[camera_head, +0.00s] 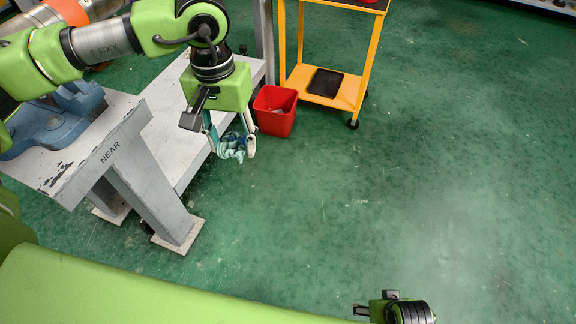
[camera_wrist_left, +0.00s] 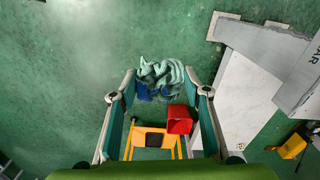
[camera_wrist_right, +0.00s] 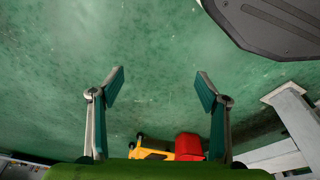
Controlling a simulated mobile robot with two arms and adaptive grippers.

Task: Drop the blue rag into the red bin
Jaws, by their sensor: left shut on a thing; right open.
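The blue rag (camera_head: 233,146) is crumpled, teal with darker blue patches, and hangs between the fingers of my left gripper (camera_head: 231,145). The left wrist view also shows the rag (camera_wrist_left: 160,76) held between the fingertips, off the floor. The red bin (camera_head: 275,110) stands on the floor, just right of and beyond the left gripper in the head view. It also shows in the left wrist view (camera_wrist_left: 179,120) and in the right wrist view (camera_wrist_right: 189,146). My right gripper (camera_wrist_right: 160,85) is open and empty over bare floor.
A yellow cart (camera_head: 345,92) with a black tray (camera_head: 326,82) on its lower shelf stands behind the bin. A grey bench (camera_head: 120,150) marked NEAR carries a blue vise (camera_head: 52,115) at left. The green floor to the right is clear.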

